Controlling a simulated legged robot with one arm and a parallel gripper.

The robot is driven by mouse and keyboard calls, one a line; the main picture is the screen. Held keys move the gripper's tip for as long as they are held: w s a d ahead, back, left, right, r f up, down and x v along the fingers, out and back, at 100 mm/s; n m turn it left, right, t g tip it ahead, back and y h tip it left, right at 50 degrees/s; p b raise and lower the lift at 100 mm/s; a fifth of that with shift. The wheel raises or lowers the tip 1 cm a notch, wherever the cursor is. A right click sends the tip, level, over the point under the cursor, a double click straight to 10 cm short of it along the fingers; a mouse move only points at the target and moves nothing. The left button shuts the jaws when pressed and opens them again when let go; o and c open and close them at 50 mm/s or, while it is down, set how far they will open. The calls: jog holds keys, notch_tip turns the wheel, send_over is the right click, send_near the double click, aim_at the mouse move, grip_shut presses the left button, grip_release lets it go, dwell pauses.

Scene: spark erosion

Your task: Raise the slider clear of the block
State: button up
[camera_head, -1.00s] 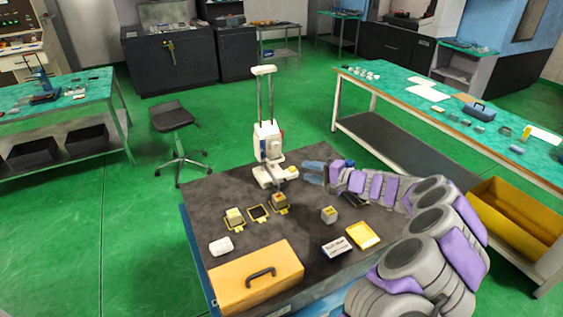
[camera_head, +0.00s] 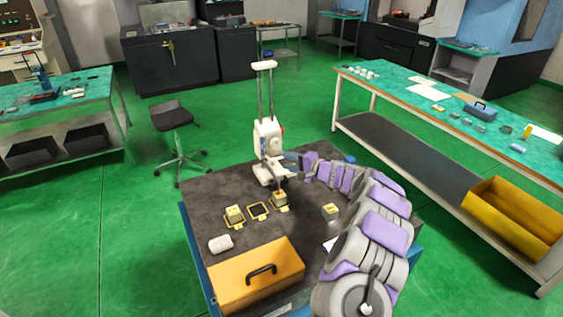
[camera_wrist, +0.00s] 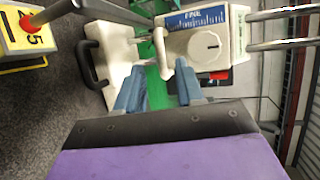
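The slider (camera_head: 268,138) is a white box on two upright rods of a white stand. In the wrist view the slider (camera_wrist: 208,40) shows a blue label and a round knob. A grey bar runs from its side toward a red tip (camera_wrist: 28,22), which appears to lie at the top of a yellow-topped block (camera_wrist: 22,38) marked 25. In the head view the block (camera_head: 279,199) stands in front of the stand. My gripper (camera_wrist: 160,85) is open, its blue fingers on either side of a white bar-like handle at the slider. I cannot tell whether they touch it.
The stand's white base (camera_wrist: 112,62) has a black handle (camera_wrist: 88,55). Other blocks stand left (camera_head: 234,215) and right (camera_head: 330,210), with an empty yellow frame (camera_head: 258,211) between. An orange toolbox (camera_head: 258,278) and a white item (camera_head: 221,244) are at the front left.

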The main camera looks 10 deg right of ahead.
aim_at(280, 158)
jog(key=shift+x, duration=2)
grip_shut()
